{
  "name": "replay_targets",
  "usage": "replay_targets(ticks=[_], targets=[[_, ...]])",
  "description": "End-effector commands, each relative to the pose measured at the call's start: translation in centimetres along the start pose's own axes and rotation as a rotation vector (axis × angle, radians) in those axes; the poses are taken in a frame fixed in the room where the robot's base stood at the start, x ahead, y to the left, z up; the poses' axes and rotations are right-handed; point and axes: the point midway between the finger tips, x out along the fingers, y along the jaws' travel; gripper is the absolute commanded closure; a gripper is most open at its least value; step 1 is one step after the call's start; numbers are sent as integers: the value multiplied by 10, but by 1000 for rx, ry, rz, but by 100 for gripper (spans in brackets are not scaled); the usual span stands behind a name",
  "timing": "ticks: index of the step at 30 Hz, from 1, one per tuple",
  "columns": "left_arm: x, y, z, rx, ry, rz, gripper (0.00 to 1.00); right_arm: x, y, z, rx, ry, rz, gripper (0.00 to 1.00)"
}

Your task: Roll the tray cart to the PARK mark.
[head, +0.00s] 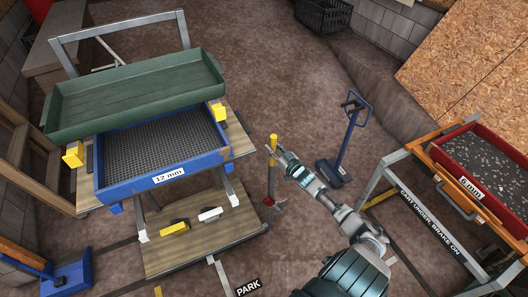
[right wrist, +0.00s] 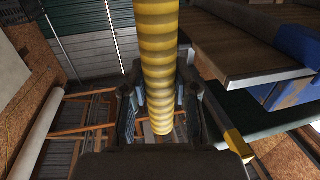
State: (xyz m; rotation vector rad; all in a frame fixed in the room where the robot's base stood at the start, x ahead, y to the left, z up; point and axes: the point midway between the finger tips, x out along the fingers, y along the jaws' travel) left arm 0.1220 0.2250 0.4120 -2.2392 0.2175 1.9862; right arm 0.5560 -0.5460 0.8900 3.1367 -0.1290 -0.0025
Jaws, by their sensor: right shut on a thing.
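A frame with wooden decks (head: 205,236) and a grey rail (head: 120,27) stands at left; it looks like the tray cart, but its wheels are not clear. It carries a blue-framed sieve marked 12 mm (head: 205,168), with a green tray (head: 140,92) above the sieve. The PARK mark (head: 248,287) is on the floor at the bottom edge, just in front of the frame. My right gripper (head: 280,157) is shut on an upright yellow handle (head: 273,141), right of the frame. The ribbed handle (right wrist: 158,65) runs between its fingers in the right wrist view. My left gripper is out of view.
A grey and orange frame (head: 440,222) with a red 6 mm sieve (head: 487,165) is at right. A black crate (head: 323,15) sits at the back. The floor between both frames is partly clear.

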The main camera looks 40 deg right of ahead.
Motion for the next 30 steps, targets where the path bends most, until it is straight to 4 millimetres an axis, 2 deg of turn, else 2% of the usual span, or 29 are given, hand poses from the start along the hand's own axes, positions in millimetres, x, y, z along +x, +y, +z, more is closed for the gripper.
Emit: replay_targets(ticks=[1,7,16,22,23,25,26,30], targets=[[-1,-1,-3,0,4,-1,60,0,8,-2,-7,1,4,100],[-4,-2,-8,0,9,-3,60,-3,22,-3,-5,3,3,100],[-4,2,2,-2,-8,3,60,-4,26,-2,-3,2,5,100],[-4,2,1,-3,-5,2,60,-4,26,-2,-3,1,4,100],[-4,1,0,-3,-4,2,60,-4,26,-2,-3,1,4,69],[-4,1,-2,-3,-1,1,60,-4,25,-2,-3,1,3,52],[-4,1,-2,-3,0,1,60,-4,25,-2,-3,1,3,45],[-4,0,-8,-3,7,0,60,-4,25,-1,-3,1,2,45]])
